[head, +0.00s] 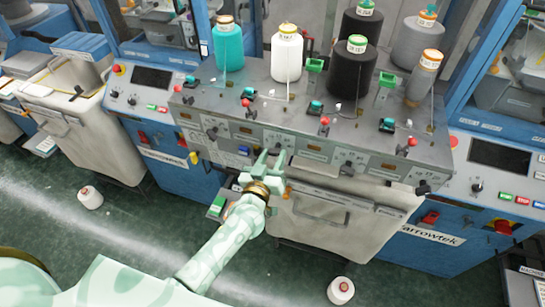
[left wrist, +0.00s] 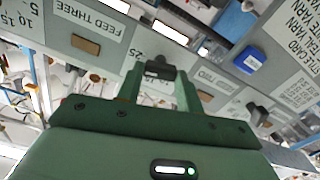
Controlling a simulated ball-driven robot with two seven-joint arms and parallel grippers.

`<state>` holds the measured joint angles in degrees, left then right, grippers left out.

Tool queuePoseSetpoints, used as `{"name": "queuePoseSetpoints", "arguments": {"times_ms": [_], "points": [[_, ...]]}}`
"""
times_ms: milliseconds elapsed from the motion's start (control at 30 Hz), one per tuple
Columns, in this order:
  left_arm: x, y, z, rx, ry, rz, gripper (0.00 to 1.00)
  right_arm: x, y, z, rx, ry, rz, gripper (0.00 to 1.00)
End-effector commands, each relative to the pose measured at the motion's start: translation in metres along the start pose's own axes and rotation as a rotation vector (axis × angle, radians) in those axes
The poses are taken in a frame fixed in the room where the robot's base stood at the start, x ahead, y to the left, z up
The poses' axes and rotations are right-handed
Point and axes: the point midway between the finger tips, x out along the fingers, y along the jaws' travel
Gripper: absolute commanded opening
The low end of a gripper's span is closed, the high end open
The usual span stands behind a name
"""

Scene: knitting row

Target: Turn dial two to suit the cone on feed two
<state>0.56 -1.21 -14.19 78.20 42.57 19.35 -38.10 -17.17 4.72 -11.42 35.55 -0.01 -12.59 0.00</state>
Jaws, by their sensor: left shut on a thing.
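The grey machine's front panel (head: 300,140) carries a row of dark dials. My left gripper (head: 268,160) reaches it from below, at the second dial from the left. In the left wrist view the fingers are closed around a dark dial knob (left wrist: 160,68). Its pointer setting is hidden and its printed scale is mostly covered. An upside-down plate reading FEED THREE (left wrist: 98,46) is to the knob's left there. A white cone (head: 287,58) stands second from left in the front row on top; its label is too small to read. My right gripper is not in view.
A teal cone (head: 228,50), a black cone (head: 352,72) and a grey cone (head: 422,78) share the front row. Red-knobbed levers (head: 324,122) line the top edge. Another dial (head: 349,168) is to the right. Loose cones lie on the floor (head: 90,197).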

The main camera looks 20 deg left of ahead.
Motion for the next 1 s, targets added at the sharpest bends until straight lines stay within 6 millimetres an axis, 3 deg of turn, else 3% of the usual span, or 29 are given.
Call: {"name": "queuePoseSetpoints", "arguments": {"times_ms": [600, 1000], "points": [[-0.0005, -0.0012, 0.0012, -0.451, -0.003, -0.001, 0.14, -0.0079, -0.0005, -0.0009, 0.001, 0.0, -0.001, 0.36], [-0.0006, -0.0011, 0.0018, -0.61, -0.003, 0.0, 0.14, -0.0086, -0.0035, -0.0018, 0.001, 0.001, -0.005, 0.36]]}}
